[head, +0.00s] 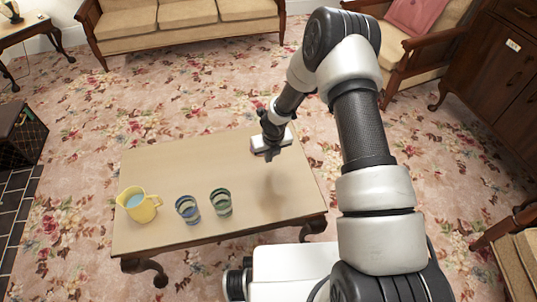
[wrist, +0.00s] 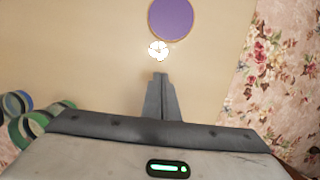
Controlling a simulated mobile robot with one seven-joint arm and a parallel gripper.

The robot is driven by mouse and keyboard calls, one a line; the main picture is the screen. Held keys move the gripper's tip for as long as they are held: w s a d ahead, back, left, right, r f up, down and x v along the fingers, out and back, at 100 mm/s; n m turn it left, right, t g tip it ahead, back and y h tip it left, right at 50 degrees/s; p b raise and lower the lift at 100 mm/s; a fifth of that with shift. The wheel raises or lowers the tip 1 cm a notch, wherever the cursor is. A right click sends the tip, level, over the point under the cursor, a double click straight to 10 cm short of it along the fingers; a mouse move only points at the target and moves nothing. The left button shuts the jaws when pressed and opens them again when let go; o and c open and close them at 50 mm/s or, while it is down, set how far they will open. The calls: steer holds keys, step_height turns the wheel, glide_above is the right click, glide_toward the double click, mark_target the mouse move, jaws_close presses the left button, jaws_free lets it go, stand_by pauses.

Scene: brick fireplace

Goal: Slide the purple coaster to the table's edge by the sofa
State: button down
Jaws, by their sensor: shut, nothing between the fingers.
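The purple coaster (wrist: 172,18) is a flat disc on the light wooden table (head: 170,165), at the top of the wrist view and partly cut off by the frame. I cannot make it out in the head view, where my arm and hand cover that part of the table. My gripper (wrist: 160,76) is shut and empty, with its fingertips pointing toward the coaster and apart from it in the picture. In the head view my gripper (head: 271,154) hangs over the right far part of the table. The sofa (head: 185,20) stands beyond the table's far edge.
A yellow pitcher (head: 140,204), a blue striped cup (head: 188,209) and a green striped cup (head: 221,202) stand at the table's near left. Flowered carpet surrounds the table.

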mark_target(264, 161)
steer(key=b+x, duration=0.1)
steer(key=x, duration=0.5)
steer(key=shift+f, duration=0.15)
steer(key=w, duration=0.1)
steer(key=w+b, duration=0.1)
steer(key=shift+w+a+r, duration=0.2)
steer(key=shift+w+a, duration=0.1)
steer(key=shift+a, duration=0.05)
steer(key=shift+w+a+r, duration=0.1)
steer(key=shift+w+a, duration=0.15)
steer(key=shift+w, duration=0.4)
